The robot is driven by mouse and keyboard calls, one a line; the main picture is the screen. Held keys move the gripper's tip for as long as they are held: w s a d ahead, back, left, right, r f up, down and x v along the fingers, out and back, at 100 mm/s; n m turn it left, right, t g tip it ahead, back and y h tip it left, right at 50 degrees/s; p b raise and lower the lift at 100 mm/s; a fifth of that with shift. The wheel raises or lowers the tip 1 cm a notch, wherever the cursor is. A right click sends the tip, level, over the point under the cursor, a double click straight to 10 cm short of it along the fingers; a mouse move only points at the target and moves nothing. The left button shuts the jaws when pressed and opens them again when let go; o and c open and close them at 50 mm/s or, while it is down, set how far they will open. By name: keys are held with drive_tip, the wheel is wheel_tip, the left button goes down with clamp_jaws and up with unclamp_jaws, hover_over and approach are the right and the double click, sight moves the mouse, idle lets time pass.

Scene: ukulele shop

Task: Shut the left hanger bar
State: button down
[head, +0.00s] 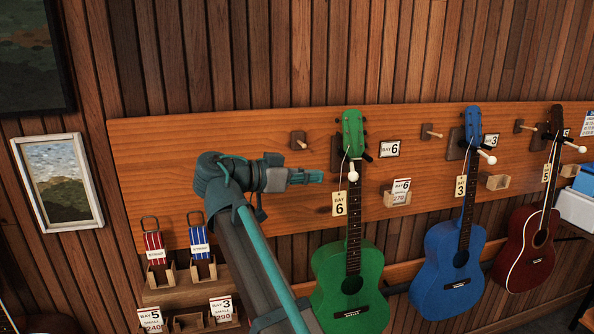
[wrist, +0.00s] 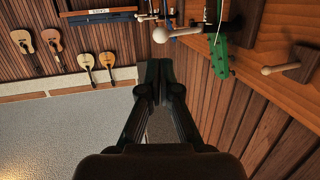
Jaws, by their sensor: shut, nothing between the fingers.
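The left hanger (head: 337,154) is a dark block with black prongs on the orange board, around the neck of a green ukulele (head: 352,278). Whether the bar is across the prongs I cannot tell. My gripper (head: 320,177) is shut and empty, left of the ball and apart from it in the head view. In the wrist view my fingertips (wrist: 158,66) are below the ball.
A bare wooden peg (head: 299,140) is on the board just above my gripper. A bay 6 tag (head: 339,203) hangs from the hanger. Blue (head: 449,269) and dark red (head: 526,252) ukuleles hang to the right. Strap holders (head: 161,275) are at lower left.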

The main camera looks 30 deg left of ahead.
sight(349, 178)
drive_tip(key=p+x, duration=0.2)
drive_tip(key=x, duration=0.5)
drive_tip(key=shift+w+d+f+p, duration=0.1)
drive_tip(key=shift+w+d+p, duration=0.05)
drive_tip(key=shift+w+p, duration=0.2)
drive_tip(key=shift+s+d+f+y, duration=0.1)
drive_tip(key=shift+s+y, duration=0.05)
drive_tip(key=shift+y, duration=0.15)
